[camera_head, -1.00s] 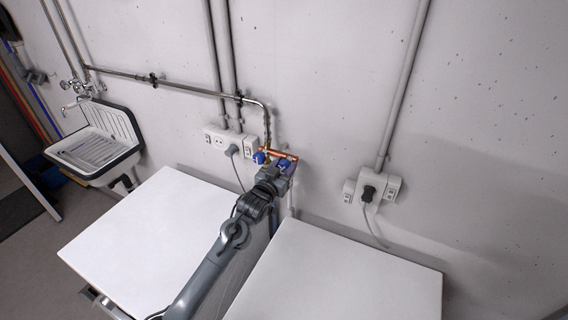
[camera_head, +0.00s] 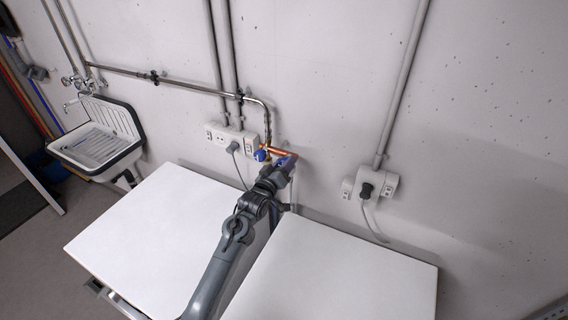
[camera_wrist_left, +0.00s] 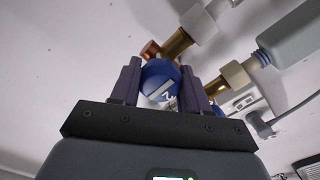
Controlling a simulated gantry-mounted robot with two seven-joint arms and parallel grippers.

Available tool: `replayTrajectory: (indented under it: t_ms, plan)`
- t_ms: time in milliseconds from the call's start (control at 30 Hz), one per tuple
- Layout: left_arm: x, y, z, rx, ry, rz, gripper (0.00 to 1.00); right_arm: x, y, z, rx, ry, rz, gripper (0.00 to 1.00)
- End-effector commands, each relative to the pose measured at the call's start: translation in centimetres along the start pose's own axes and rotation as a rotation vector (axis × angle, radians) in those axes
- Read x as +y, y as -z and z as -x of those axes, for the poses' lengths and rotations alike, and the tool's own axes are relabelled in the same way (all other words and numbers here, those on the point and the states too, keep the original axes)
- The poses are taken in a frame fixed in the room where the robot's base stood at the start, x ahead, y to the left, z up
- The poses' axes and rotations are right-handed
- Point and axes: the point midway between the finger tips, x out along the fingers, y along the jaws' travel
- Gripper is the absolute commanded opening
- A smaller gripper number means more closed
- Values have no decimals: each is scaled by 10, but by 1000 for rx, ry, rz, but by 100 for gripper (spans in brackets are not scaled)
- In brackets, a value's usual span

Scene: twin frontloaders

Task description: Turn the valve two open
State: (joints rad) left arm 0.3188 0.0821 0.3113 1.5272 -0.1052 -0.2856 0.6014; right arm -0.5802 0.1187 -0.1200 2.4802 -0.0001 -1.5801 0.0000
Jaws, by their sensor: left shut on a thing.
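Two blue valve knobs sit on a copper pipe (camera_head: 282,151) on the wall, behind the gap between the white tops. The left knob (camera_head: 260,155) is free. The right knob is mostly covered by my left gripper (camera_head: 284,164). In the left wrist view, my left gripper (camera_wrist_left: 166,92) is shut on a round blue valve knob (camera_wrist_left: 159,76), one finger on each side. The knob has a white marking that I cannot read surely. Brass fittings (camera_wrist_left: 177,45) lie just behind it. My right gripper is not in view.
Two white-topped frontloaders stand below, one at left (camera_head: 155,235) and one at right (camera_head: 335,270). Wall sockets (camera_head: 228,137) and a plugged outlet (camera_head: 370,186) flank the valves. A sink (camera_head: 97,150) hangs at far left.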

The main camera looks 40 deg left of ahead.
Motion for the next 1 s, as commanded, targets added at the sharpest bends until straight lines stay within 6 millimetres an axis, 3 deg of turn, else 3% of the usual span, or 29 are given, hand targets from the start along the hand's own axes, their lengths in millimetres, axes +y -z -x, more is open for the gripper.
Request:
replayTrajectory:
  t_ms: [467,500,633,1000]
  plan:
    - [0,0,0,1,0,12,15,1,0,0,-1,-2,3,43]
    - [0,0,0,1,0,12,52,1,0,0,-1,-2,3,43]
    - [0,0,0,1,0,12,70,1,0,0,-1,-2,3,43]
    - [0,0,3,0,0,11,70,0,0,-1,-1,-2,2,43]
